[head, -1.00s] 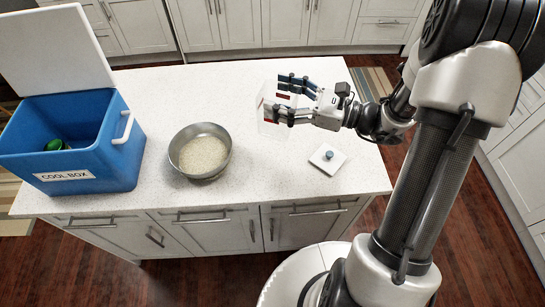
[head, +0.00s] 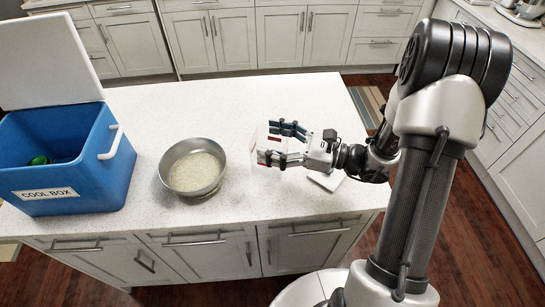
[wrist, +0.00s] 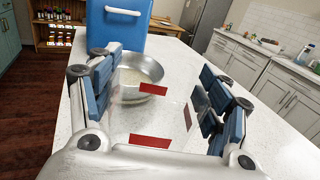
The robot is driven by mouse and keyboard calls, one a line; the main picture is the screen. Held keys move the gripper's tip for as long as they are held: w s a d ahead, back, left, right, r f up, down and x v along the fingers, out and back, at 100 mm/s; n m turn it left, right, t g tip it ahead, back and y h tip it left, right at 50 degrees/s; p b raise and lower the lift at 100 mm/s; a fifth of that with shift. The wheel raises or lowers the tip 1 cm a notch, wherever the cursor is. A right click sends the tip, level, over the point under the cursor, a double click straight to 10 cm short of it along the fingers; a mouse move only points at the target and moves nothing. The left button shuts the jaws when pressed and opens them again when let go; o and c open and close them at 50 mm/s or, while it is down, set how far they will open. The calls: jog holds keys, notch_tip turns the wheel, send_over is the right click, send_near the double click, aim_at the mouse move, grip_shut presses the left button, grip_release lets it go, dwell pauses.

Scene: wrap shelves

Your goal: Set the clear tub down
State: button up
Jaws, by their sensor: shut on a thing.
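My gripper (head: 272,143) is shut on the clear tub (head: 262,150), a see-through container with red patches. In the wrist view the tub (wrist: 150,112) is between the two blue-padded fingers, and the bowl shows through it. In the head view my gripper and the tub are over the white counter, right of the metal bowl. Whether the tub's base touches the counter is hard to tell.
A metal bowl (head: 217,178) with pale grains (head: 194,171) stands left of the tub. A blue cool box (head: 75,175) with its lid up is at the far left. A white square slab (head: 327,180) lies partly hidden behind my gripper. The counter (head: 240,105) behind is clear.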

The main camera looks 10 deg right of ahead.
jog(key=shift+f+b, duration=0.75)
jog(key=shift+f, duration=1.55)
jog(key=shift+f, duration=0.15)
jog(key=o, duration=2)
jog(key=shift+o, duration=0.2)
